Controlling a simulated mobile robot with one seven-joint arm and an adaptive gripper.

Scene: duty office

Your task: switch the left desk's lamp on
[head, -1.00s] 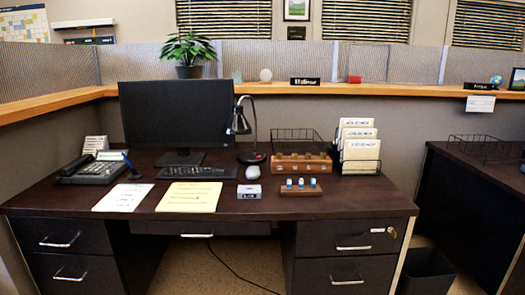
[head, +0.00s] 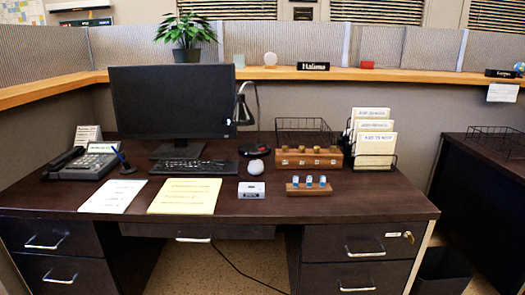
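A dark desk lamp (head: 243,108) with a bent neck stands on the left desk (head: 330,205), right of the monitor. Its round base (head: 254,151) sits on the desk behind the mouse and shows a small red spot. The shade points down, and I see no clear pool of light under it. My gripper is not in the head view.
Around the lamp stand the monitor (head: 163,101), keyboard (head: 176,167), mouse (head: 256,166), a wooden box (head: 307,158) and a file rack (head: 374,140). A phone (head: 84,162) is at the left. A second desk (head: 478,190) stands at the right.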

